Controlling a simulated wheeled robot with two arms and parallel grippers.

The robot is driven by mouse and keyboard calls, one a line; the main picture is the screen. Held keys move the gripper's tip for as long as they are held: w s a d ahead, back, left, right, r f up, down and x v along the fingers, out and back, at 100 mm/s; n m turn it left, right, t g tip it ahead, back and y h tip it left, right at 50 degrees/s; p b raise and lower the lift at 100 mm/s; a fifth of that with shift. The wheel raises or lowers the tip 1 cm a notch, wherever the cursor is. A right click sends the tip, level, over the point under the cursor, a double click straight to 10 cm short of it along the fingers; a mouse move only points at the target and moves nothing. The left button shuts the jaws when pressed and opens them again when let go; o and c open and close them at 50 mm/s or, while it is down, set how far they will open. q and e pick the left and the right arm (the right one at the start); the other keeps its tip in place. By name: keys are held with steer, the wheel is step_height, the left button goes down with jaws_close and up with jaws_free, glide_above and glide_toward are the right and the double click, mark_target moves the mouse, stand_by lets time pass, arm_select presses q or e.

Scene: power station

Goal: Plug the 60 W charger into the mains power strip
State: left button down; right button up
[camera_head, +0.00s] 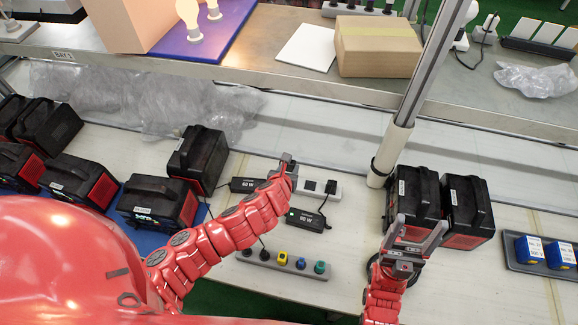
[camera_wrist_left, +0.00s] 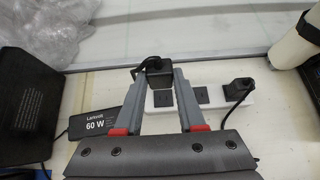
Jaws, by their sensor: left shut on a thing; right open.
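The 60 W charger (camera_head: 244,185) is a black brick lying left of the white mains power strip (camera_head: 322,188). Its label is readable in the left wrist view (camera_wrist_left: 96,124). My left gripper (camera_head: 288,160) is shut on a black plug (camera_wrist_left: 155,66) with a cable, at the strip's far edge in the left wrist view. I cannot tell whether the plug touches the strip. Two dark sockets show bare on the strip (camera_wrist_left: 215,98), and another black plug (camera_wrist_left: 239,88) sits at its right end. My right gripper (camera_head: 420,230) is open and empty, in front of a black power unit.
A black 90 W charger (camera_head: 307,220) lies below the strip. A grey strip with coloured sockets (camera_head: 283,262) lies nearer. Black power units stand left (camera_head: 198,158) and right (camera_head: 414,197). A white post (camera_head: 390,155) rises right of the strip. Plastic wrap (camera_head: 150,100) lies behind.

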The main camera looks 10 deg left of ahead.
arm_select(q)
steer(key=shift+f+b, duration=2.45)
steer(key=shift+f, duration=0.4)
steer(key=shift+r, duration=0.15)
steer(key=shift+f, duration=0.2)
steer(key=shift+f+b, duration=0.35)
steer(key=shift+f, duration=0.15)
steer(key=shift+f, duration=0.2)
steer(key=shift+c, duration=2.1)
jaws_free()
steer(key=shift+s+a+r, duration=0.1)
